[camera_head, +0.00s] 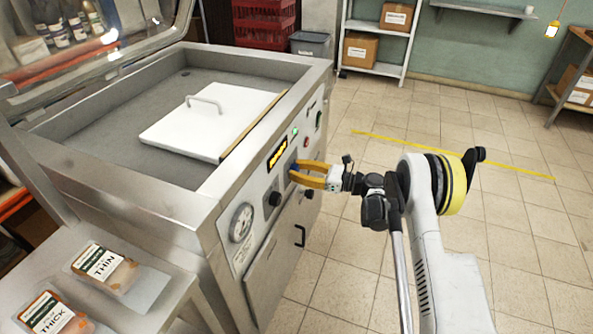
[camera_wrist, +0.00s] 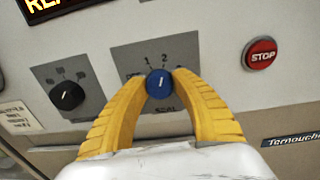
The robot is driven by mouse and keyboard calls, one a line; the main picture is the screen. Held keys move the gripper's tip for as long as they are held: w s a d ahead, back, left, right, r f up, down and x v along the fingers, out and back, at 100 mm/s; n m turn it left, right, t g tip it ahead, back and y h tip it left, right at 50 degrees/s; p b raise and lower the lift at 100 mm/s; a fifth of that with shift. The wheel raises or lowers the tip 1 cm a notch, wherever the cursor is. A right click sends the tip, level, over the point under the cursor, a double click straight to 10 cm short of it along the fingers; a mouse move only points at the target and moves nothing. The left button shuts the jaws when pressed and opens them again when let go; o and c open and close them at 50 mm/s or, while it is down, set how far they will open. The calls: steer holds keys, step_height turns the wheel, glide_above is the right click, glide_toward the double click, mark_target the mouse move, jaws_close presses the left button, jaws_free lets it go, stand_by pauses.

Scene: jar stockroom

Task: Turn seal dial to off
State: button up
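The blue seal dial (camera_wrist: 160,84) sits on a grey plate on the machine's front panel, with "1" and "2" printed above it and a partly covered "SEAL" label below. Its white mark points nearly straight up, leaning slightly right, toward the 2. Marks at its left and right are partly hidden by my fingers. My gripper (camera_wrist: 161,78) has its two yellow fingers close against both sides of the dial, with no clear gap. In the head view my gripper (camera_head: 296,174) reaches the panel from the right, and its fingers largely cover the dial.
A black knob (camera_wrist: 67,95) is left of the dial, and a red STOP button (camera_wrist: 261,54) is to its right. A lit display (camera_head: 277,154) is above. A round gauge (camera_head: 241,222) and a door handle (camera_head: 300,236) are lower on the machine. The tiled floor at right is open.

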jaws_close()
steer(key=shift+n, duration=0.3)
steer(key=n, duration=0.3)
steer(key=shift+n, duration=0.3)
steer(key=n, duration=0.3)
steer(key=shift+n, duration=0.3)
steer(key=n, duration=0.5)
steer(key=shift+t+h, duration=0.3)
steer(key=shift+r+n, duration=0.1)
steer(key=shift+n, duration=2.1)
